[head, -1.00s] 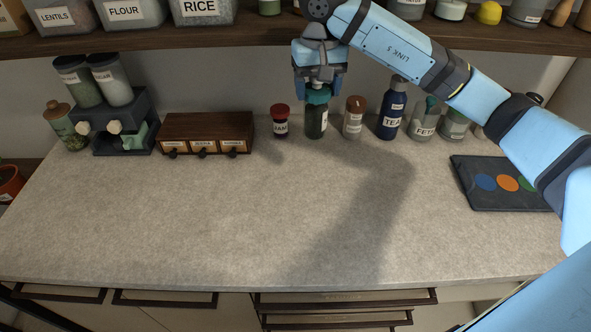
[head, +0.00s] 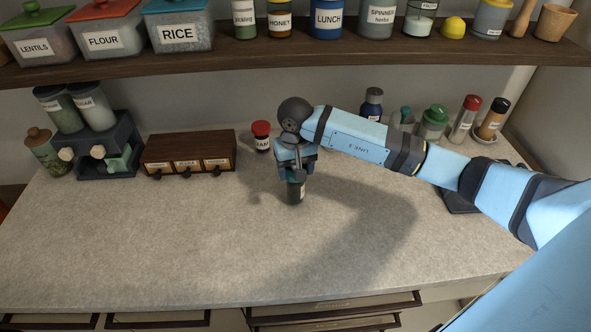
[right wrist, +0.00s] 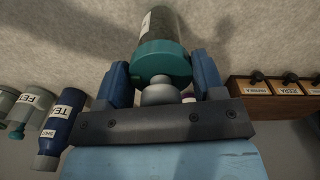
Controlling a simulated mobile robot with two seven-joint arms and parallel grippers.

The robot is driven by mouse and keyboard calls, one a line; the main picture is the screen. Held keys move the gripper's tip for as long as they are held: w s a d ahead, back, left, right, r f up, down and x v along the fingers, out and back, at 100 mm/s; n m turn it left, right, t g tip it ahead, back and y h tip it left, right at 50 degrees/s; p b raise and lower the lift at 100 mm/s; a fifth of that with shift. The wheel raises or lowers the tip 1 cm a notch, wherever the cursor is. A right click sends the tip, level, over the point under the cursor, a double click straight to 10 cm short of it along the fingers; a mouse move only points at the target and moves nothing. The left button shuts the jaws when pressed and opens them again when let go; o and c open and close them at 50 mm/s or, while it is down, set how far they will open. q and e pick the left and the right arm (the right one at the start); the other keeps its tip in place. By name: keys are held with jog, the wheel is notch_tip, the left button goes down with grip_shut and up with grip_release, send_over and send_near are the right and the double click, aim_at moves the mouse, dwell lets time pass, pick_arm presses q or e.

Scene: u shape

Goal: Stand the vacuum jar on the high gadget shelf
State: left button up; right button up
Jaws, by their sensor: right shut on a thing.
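A dark green jar with a teal lid, which I take to be the vacuum jar (head: 295,192), is held upright over the middle of the counter. Its label is too small to read. My right gripper (head: 296,172) is shut on its lid from above. In the right wrist view the teal lid (right wrist: 162,60) sits between both fingers, with a pale knob under the palm. I cannot tell how far the base is above the counter. A wooden high shelf (head: 290,52) runs along the wall above, probably the gadget shelf. My left gripper is not in view.
The shelf carries rice (head: 178,33), honey (head: 280,24), lunch (head: 327,18), spinner (head: 382,18) and other containers in a tight row. A red-lidded jar (head: 262,137) and a drawer box (head: 188,152) stand behind on the counter (head: 200,240). The counter's front is clear.

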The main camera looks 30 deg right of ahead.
jog(key=shift+f, duration=0.6)
jog(key=shift+f, duration=0.15)
jog(key=o, duration=1.3)
jog(key=shift+c, duration=0.2)
